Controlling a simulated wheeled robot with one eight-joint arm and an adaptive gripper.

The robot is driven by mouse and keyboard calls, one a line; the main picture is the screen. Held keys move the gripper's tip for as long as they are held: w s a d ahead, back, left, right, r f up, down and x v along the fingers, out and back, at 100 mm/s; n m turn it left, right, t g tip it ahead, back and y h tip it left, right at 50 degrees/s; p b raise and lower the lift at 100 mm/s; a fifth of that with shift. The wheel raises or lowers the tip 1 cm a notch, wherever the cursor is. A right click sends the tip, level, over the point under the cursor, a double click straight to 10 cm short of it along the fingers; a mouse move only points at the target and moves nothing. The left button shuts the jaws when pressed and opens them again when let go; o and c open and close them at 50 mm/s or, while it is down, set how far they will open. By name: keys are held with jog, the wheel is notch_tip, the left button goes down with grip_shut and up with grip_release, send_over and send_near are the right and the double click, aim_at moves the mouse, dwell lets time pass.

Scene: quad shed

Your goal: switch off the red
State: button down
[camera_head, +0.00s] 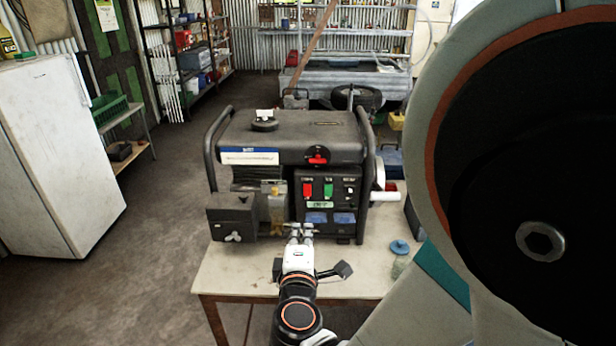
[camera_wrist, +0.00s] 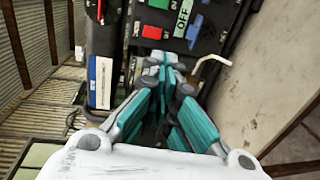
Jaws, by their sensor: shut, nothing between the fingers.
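The red switch (camera_head: 307,190) is on the black front panel of a generator (camera_head: 290,137), left of a green switch (camera_head: 328,190). In the wrist view, the red switch (camera_wrist: 152,32) lies just beyond my fingertips, with the green switch (camera_wrist: 158,4) above it. A green OFF label (camera_wrist: 184,13) is beside them. My gripper (camera_head: 301,228) is in front of the panel, below the red switch. In the wrist view, my gripper (camera_wrist: 168,64) is shut and empty, its fingertips together close to the panel. I cannot tell whether they touch it. The red switch's position is unclear.
A red knob (camera_head: 317,159) is above the switches, and blue sockets (camera_head: 330,218) are below. A dark box (camera_head: 232,216) is at left. The generator stands on a pale table (camera_head: 240,272). A blue-lidded jar (camera_head: 400,252) is right of my gripper.

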jog(key=b, duration=0.1)
send_near(305, 195)
jog(key=w+f, duration=0.1)
jog(key=w, duration=0.4)
jog(key=shift+w+d+f+b, duration=0.1)
jog(key=shift+w+b, duration=0.1)
jog(key=shift+w, duration=0.2)
jog(key=shift+w+f+b, duration=0.15)
jog(key=shift+w, duration=0.3)
